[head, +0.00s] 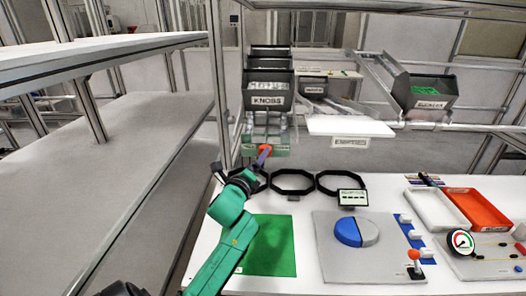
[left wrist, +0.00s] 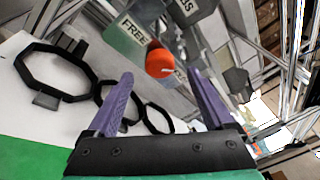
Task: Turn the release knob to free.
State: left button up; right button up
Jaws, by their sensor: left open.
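The release knob (left wrist: 159,62) is round and orange with a small white mark on it. In the left wrist view it shows between and beyond my purple fingertips, with a "FREE" label (left wrist: 132,32) just left of it. In the head view the knob (head: 267,149) is a small orange spot by my fingers, below the "KNOBS" bin. My left gripper (left wrist: 157,78) is open around the line to the knob; its fingers do not visibly touch it. In the head view my left gripper (head: 261,158) reaches up from the table. My right gripper is not in view.
Black octagonal rings (head: 292,182) stand behind the green mat (head: 270,246). The "KNOBS" bin (head: 268,101) hangs above the knob. A grey board with a blue and grey disc (head: 347,232), a white tray (head: 433,211) and an orange tray (head: 480,210) lie to the right.

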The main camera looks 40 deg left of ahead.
aim_at(262, 147)
pick_arm(q)
jog(key=x, duration=0.4)
jog(key=shift+w, duration=0.3)
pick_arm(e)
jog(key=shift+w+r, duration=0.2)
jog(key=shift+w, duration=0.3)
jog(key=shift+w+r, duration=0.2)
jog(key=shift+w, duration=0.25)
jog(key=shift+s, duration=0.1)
pick_arm(q)
jog(key=shift+f, duration=0.1)
jog(key=c, duration=1.3)
jog(key=shift+c, duration=0.2)
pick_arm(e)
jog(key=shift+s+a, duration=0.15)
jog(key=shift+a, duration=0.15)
